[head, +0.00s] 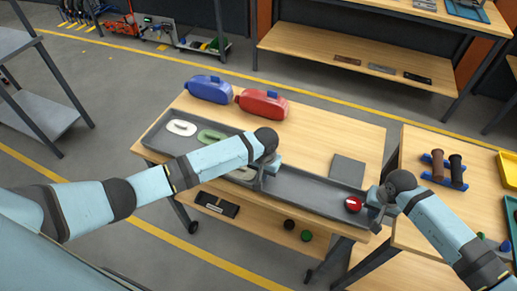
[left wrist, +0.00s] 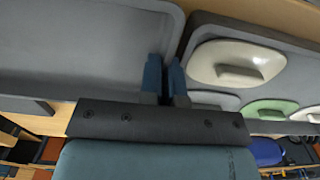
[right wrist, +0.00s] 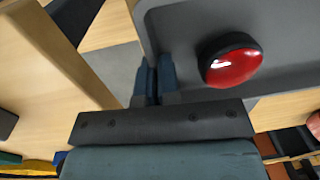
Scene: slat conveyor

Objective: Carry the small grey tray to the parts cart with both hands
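The small grey tray (head: 315,192) is long and shallow, with a red round button-like part (head: 353,203) near its right end. It lies over or just above the front of a wooden-topped table (head: 330,135); I cannot tell if it touches. My left gripper (head: 262,181) is closed on the tray's left end wall; in the left wrist view the fingers (left wrist: 166,82) pinch the rim. My right gripper (head: 376,204) is closed on the right end wall, its fingers (right wrist: 154,82) on the rim beside the red part (right wrist: 231,62). I cannot tell which surface is the parts cart.
A larger grey tray (head: 155,135) with white and green oval parts adjoins on the left. A grey plate (head: 348,169) lies near the right end. Another wooden table (head: 420,150) with handles on blue holders stands right.

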